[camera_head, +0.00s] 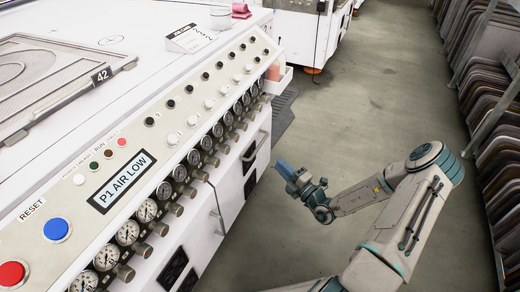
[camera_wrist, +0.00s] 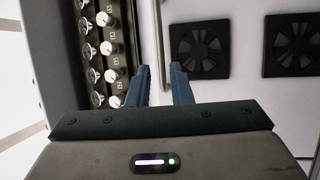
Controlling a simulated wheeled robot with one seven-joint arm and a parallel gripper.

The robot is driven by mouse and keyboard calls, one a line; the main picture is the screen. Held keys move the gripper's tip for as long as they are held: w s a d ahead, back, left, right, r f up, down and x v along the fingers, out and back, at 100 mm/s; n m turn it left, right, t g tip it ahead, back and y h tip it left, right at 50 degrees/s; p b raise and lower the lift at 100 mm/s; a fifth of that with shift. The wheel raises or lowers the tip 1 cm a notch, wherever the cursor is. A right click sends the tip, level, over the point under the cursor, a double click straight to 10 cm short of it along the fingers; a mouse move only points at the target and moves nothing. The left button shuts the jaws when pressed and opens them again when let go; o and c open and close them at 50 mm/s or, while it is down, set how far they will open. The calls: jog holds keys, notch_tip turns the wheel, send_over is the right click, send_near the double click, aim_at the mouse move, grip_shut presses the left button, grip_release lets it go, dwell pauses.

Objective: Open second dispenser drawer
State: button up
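The white machine's front (camera_head: 232,190) has door or drawer panels below the gauges. One bar handle (camera_head: 257,146) is on the farther panel and another handle (camera_head: 217,222) is on the nearer one. I cannot tell which panel is the second dispenser drawer. My gripper (camera_head: 283,168) is right of the machine front, seemingly apart from it. In the wrist view its two blue fingers (camera_wrist: 160,85) are apart with nothing seen gripped. A metal bar handle (camera_wrist: 160,40) lines up with the gap between them; its lower end is hard to see.
Gauges (camera_head: 147,210) and knobs line the machine's sloped panel, with a display (camera_head: 122,181) reading "P1 AIR LOW". Black vents (camera_wrist: 200,50) sit beside the handle. Racks of dark panels (camera_head: 495,130) stand at the right. The floor (camera_head: 350,100) between is clear.

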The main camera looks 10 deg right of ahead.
aim_at(260, 145)
jog(key=shift+b+x, duration=1.8)
jog(key=shift+x, duration=4.1)
grip_shut()
